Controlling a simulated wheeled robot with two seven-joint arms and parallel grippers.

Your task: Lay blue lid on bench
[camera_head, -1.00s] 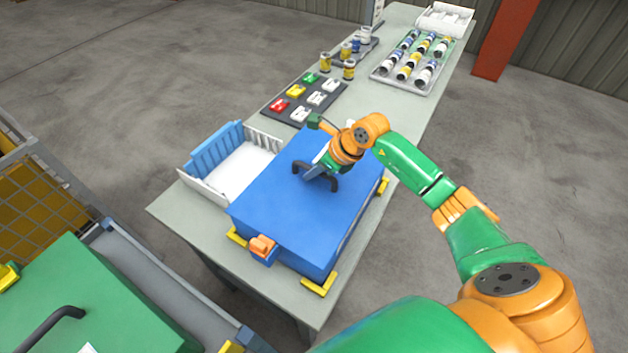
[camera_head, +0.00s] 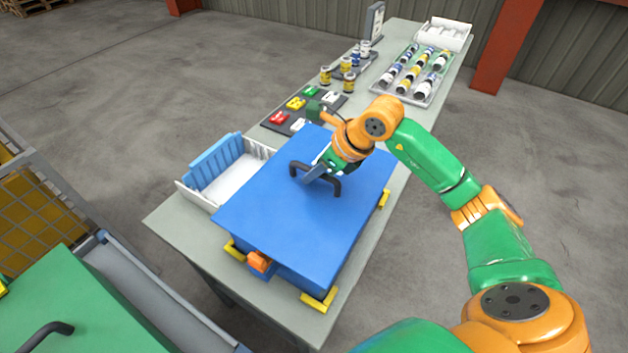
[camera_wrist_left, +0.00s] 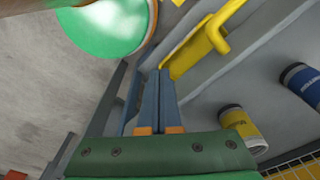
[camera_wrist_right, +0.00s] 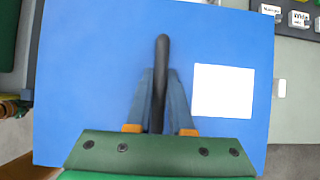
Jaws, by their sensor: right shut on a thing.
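The blue lid (camera_head: 265,215) is a large flat slab with a black bar handle (camera_head: 296,166). It is raised a little over the blue box (camera_head: 290,282) on the grey bench (camera_head: 180,236), roughly level. My right gripper (camera_head: 318,174) is shut on the handle at the lid's middle. In the right wrist view the fingers (camera_wrist_right: 155,95) stand on either side of the handle bar (camera_wrist_right: 162,55), over the lid (camera_wrist_right: 90,70) with its white label. My left gripper (camera_wrist_left: 160,95) shows only in its wrist view, its fingers together with nothing visible between them.
A white bin with a blue divider (camera_head: 212,162) stands left of the box. Behind are a dark tray of coloured blocks (camera_head: 275,125), several jars and a bottle rack (camera_head: 405,90). Yellow corner brackets (camera_head: 318,300) surround the box. A green lid (camera_head: 110,310) is at lower left.

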